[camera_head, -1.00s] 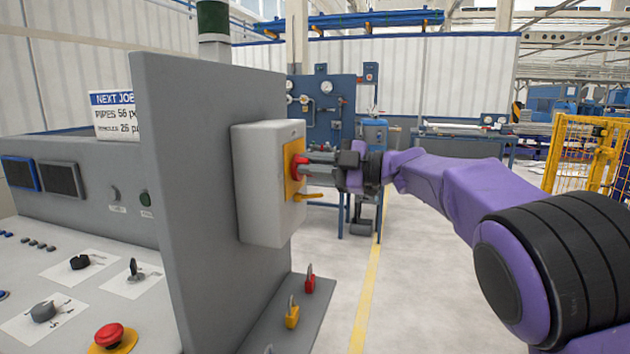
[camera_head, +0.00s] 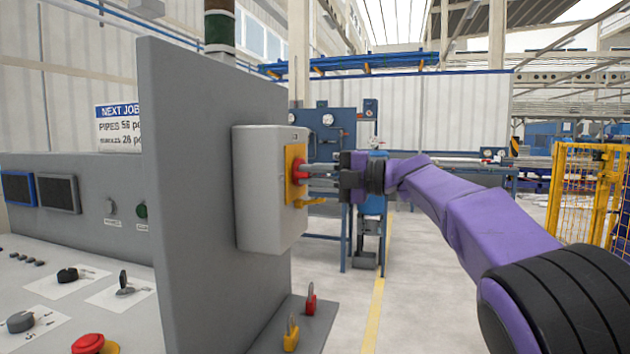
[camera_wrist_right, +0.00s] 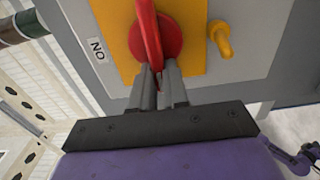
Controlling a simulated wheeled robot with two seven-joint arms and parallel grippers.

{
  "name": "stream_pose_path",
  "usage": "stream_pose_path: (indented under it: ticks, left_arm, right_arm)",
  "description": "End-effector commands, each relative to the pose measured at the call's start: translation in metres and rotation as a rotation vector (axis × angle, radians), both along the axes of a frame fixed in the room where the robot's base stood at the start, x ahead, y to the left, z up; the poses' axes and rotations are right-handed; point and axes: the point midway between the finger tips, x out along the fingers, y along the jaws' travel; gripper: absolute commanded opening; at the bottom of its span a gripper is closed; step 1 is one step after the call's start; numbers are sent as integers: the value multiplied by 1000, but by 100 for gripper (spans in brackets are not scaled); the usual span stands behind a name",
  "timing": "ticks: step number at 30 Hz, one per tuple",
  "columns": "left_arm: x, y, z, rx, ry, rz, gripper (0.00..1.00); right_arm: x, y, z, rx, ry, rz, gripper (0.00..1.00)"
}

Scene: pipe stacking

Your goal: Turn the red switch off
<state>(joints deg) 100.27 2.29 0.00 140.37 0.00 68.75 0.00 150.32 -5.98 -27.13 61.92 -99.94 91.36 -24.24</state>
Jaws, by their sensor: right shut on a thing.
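The red switch (camera_head: 298,171) sits on a yellow plate (camera_head: 291,152) on the side of a grey box (camera_head: 258,190). In the right wrist view, its red handle (camera_wrist_right: 147,30) runs from the round red hub toward my fingers, beside a label reading "ON" (camera_wrist_right: 97,50). My right gripper (camera_head: 312,172) reaches the switch from the right. In the wrist view, its fingers (camera_wrist_right: 160,78) are shut on the end of the red handle. A small yellow lever (camera_wrist_right: 221,38) is beside the switch on the box. My left gripper is not in view.
A grey panel (camera_head: 205,120) carries the box. A control desk with a red button (camera_head: 92,344) is at left. Red (camera_head: 310,300) and yellow (camera_head: 291,336) padlocks stand on the low ledge.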

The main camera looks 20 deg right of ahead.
Motion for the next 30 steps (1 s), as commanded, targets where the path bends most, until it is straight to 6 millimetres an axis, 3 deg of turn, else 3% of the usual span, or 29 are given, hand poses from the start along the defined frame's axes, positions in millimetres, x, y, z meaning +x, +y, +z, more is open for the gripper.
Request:
stream_pose_path:
  ticks: [13,14,15,16,25,30]
  left_arm:
    - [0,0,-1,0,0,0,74]
    - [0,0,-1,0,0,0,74]
    - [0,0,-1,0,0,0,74]
    - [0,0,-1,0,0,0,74]
    - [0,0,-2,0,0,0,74]
    - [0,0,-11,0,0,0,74]
  right_arm:
    - [0,1,-1,-8,-9,1,0]
    - [0,1,-1,-8,-9,1,21]
    - [0,1,-1,-8,-9,1,34]
    - [0,1,-1,-8,-9,1,40]
    - [-1,-2,-1,-6,-8,-1,40]
    - [-17,-25,-3,-5,-9,-3,40]
